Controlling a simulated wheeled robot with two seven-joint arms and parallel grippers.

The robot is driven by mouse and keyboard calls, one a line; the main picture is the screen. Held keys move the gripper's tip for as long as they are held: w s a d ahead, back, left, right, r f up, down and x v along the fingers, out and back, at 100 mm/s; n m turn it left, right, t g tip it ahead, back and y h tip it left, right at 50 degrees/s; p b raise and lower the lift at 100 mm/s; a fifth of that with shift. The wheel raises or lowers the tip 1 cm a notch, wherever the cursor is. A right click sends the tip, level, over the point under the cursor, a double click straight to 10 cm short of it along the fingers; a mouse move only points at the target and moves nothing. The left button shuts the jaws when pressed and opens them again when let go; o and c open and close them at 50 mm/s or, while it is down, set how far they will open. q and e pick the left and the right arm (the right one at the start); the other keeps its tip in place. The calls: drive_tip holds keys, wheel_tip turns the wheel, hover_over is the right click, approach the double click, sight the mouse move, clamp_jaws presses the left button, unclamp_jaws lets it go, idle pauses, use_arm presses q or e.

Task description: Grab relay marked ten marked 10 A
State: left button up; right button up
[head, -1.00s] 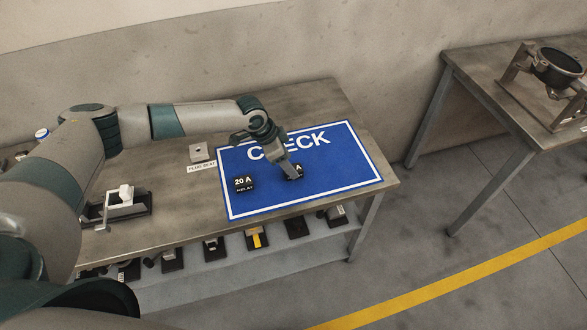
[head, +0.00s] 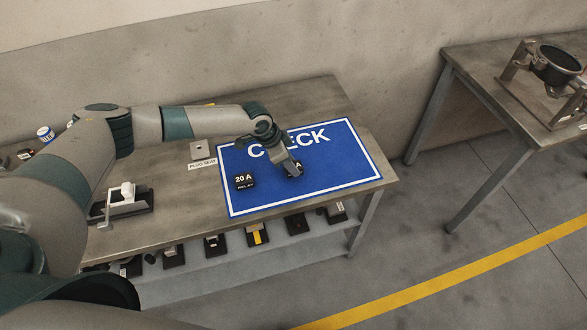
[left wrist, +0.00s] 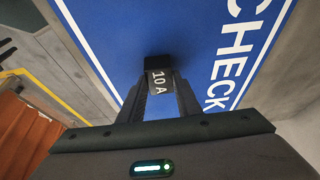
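The relay marked 10 A (left wrist: 158,80) is a small black block with white lettering on the blue CHECK mat (head: 345,178). In the head view this relay (head: 295,170) is partly hidden by my left gripper (head: 292,167). In the left wrist view the fingers of my left gripper (left wrist: 160,95) stand on both sides of the relay, close to it. I cannot tell whether they press on it. The relay seems to rest on the mat. My right gripper is not in view.
A relay marked 20 A (head: 244,181) lies on the mat to the left of my gripper. A plug seat block (head: 202,150) and a white-handled device (head: 125,197) are on the table (head: 185,205). Several dark parts stand on the lower shelf. A second table is at right.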

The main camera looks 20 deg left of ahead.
use_arm(q)
drive_tip(key=shift+r, duration=0.1)
drive_tip(key=shift+r+b, duration=0.45)
drive_tip(key=shift+r, duration=0.05)
drive_tip(key=r, duration=0.1)
drive_tip(key=r+b, duration=0.1)
drive_tip(key=r, duration=0.1)
drive_tip(key=shift+s+d+r, duration=0.1)
drive_tip(key=shift+s+d, duration=0.25)
drive_tip(key=s+d+r+b, duration=0.3)
drive_tip(key=s+d+r, duration=0.3)
drive_tip(key=s, duration=0.2)
drive_tip(key=shift+s+d+r+b, duration=0.2)
drive_tip(key=shift+s+r+b, duration=0.15)
drive_tip(key=shift+b, duration=0.05)
